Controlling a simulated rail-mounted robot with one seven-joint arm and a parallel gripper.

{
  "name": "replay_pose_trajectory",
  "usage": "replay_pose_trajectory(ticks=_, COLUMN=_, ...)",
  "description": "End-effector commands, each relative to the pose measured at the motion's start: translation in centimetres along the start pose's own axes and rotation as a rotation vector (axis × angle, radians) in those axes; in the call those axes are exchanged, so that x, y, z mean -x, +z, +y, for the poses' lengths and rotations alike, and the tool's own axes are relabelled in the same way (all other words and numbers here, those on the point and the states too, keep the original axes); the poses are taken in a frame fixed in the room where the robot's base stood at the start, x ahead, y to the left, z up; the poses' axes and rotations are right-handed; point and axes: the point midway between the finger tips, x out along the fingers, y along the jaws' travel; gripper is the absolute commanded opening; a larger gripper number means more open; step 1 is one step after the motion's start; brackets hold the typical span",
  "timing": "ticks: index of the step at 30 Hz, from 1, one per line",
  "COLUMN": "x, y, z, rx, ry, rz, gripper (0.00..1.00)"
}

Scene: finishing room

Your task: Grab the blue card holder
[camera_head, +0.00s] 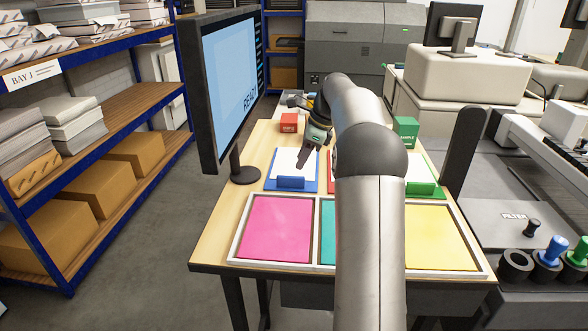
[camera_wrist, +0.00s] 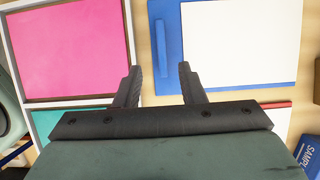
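The blue card holder (camera_head: 291,182) lies flat on the wooden table, behind the pink panel, with a white card (camera_head: 290,161) on it and a raised blue bar at its front edge. In the wrist view the blue holder (camera_wrist: 172,75) is at the top centre, with the white card (camera_wrist: 240,40) to its right. My gripper (camera_wrist: 159,67) is open and empty, its fingertips appearing on either side of the bar's lower end. In the head view my gripper (camera_head: 303,159) shows above the holder's card; the height gap is hard to tell.
A framed tray holds pink (camera_head: 276,229), teal (camera_head: 328,232) and yellow (camera_head: 433,238) panels at the table's front. A monitor (camera_head: 221,90) stands left. A red box (camera_head: 289,122) and green box (camera_head: 406,130) stand behind. A green holder (camera_head: 422,188) lies right, partly hidden by my arm.

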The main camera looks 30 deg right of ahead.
Motion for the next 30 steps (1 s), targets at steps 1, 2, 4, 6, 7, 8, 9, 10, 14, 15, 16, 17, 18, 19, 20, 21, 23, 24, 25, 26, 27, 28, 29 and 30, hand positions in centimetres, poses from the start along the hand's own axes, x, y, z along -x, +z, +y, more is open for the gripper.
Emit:
replay_pose_trajectory(ticks=1, x=-1.0, y=0.1, z=0.1, rx=0.000, ry=0.004, rz=0.000, gripper=0.36)
replay_pose_trajectory(ticks=2, x=-1.5, y=0.1, z=0.1, rx=0.000, ry=0.003, rz=0.000, gripper=0.36)
replay_pose_trajectory(ticks=4, x=-2.4, y=0.0, z=0.0, rx=0.000, ry=0.002, rz=0.000, gripper=0.36)
replay_pose_trajectory(ticks=6, x=-3.0, y=0.0, z=0.0, rx=0.000, ry=0.002, rz=0.000, gripper=0.36)
replay_pose_trajectory(ticks=7, x=-3.2, y=0.0, z=0.0, rx=0.000, ry=0.001, rz=0.000, gripper=0.36)
replay_pose_trajectory(ticks=8, x=-3.3, y=0.0, z=0.0, rx=0.000, ry=0.000, rz=0.000, gripper=0.36)
replay_pose_trajectory(ticks=9, x=-3.5, y=0.0, z=0.0, rx=0.001, ry=0.000, rz=0.000, gripper=0.36)
replay_pose_trajectory(ticks=10, x=-3.6, y=0.1, z=0.0, rx=0.001, ry=0.000, rz=0.000, gripper=0.36)
replay_pose_trajectory(ticks=14, x=-5.2, y=0.2, z=-0.1, rx=0.001, ry=0.003, rz=0.000, gripper=0.36)
replay_pose_trajectory(ticks=15, x=-5.9, y=0.3, z=-0.2, rx=0.001, ry=0.003, rz=0.001, gripper=0.36)
replay_pose_trajectory(ticks=16, x=-6.4, y=0.3, z=-0.2, rx=0.001, ry=0.004, rz=0.001, gripper=0.36)
replay_pose_trajectory(ticks=17, x=-6.8, y=0.3, z=-0.2, rx=0.001, ry=0.003, rz=0.001, gripper=0.36)
replay_pose_trajectory(ticks=18, x=-7.4, y=0.2, z=-0.2, rx=0.001, ry=0.002, rz=0.001, gripper=0.36)
replay_pose_trajectory(ticks=19, x=-7.7, y=0.2, z=-0.2, rx=0.001, ry=0.002, rz=0.001, gripper=0.36)
replay_pose_trajectory(ticks=20, x=-8.0, y=0.2, z=-0.2, rx=0.001, ry=0.001, rz=0.001, gripper=0.36)
replay_pose_trajectory(ticks=21, x=-8.3, y=0.2, z=-0.2, rx=0.001, ry=0.001, rz=0.001, gripper=0.36)
replay_pose_trajectory(ticks=23, x=-8.6, y=0.2, z=-0.2, rx=0.001, ry=0.000, rz=0.001, gripper=0.36)
replay_pose_trajectory(ticks=24, x=-8.6, y=0.2, z=-0.2, rx=0.001, ry=0.000, rz=0.001, gripper=0.36)
replay_pose_trajectory(ticks=25, x=-8.6, y=0.2, z=-0.2, rx=0.001, ry=0.000, rz=0.001, gripper=0.36)
replay_pose_trajectory(ticks=26, x=-8.6, y=0.2, z=-0.2, rx=0.001, ry=0.000, rz=0.001, gripper=0.36)
replay_pose_trajectory(ticks=27, x=-8.6, y=0.2, z=-0.2, rx=0.001, ry=0.000, rz=0.001, gripper=0.36)
replay_pose_trajectory(ticks=28, x=-8.6, y=0.2, z=-0.2, rx=0.001, ry=0.000, rz=0.001, gripper=0.36)
replay_pose_trajectory(ticks=29, x=-8.6, y=0.2, z=-0.2, rx=0.001, ry=0.000, rz=0.001, gripper=0.36)
replay_pose_trajectory(ticks=30, x=-8.6, y=0.2, z=-0.2, rx=0.001, ry=-0.001, rz=0.001, gripper=0.25)
